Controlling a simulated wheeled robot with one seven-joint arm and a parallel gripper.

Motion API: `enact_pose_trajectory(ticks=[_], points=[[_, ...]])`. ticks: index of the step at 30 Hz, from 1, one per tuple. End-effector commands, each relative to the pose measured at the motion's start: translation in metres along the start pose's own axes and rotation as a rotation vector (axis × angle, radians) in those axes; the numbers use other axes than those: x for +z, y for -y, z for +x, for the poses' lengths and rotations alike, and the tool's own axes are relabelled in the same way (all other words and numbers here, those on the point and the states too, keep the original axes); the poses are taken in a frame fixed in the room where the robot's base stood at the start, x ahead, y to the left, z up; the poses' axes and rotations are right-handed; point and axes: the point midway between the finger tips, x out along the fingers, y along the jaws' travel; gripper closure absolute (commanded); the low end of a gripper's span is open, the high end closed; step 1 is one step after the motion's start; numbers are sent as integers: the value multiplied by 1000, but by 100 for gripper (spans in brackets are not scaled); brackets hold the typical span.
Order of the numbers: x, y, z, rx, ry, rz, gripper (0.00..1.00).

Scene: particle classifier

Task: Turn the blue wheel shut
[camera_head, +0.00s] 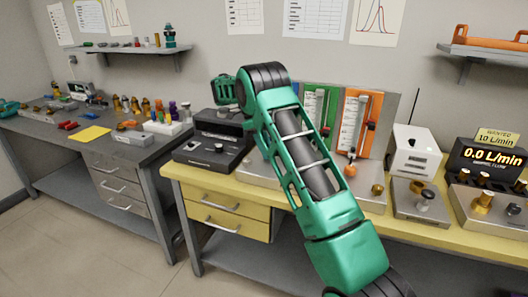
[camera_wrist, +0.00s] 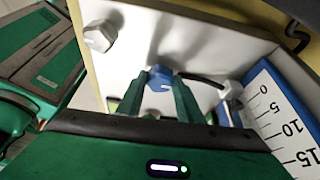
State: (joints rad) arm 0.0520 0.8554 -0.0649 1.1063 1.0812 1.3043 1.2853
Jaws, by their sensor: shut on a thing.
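The blue wheel (camera_wrist: 159,86) is a small faceted knob in the wrist view, on a pale panel. My gripper (camera_wrist: 162,80) has its green fingers on either side of the blue wheel, shut on it. In the head view my green arm covers the wheel and my gripper, so neither shows there. A blue-edged scale (camera_wrist: 277,118) marked 0, 5, 10, 15 stands to the right of the wheel. I cannot tell how far the wheel is turned.
A white knob (camera_wrist: 100,36) sits left of the wheel. In the head view, a green-backed gauge (camera_head: 314,104) and an orange-backed gauge (camera_head: 357,122) stand behind my arm. A display (camera_head: 489,155) at right reads 0.0 L/min, with a sign (camera_head: 497,137) reading WANTED 10 L/min.

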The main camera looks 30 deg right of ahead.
Motion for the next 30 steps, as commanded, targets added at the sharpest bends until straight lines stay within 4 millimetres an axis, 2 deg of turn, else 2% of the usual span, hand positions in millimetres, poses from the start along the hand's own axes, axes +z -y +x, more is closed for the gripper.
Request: enact_pose_trajectory(ticks=[9,10,12,23,30], points=[[0,2,-4,-9,5,1,90],[-1,2,-4,-9,5,1,65],[-1,2,-4,-8,4,1,49],[-1,1,-3,-4,1,1,49],[0,2,-23,-5,0,1,49]])
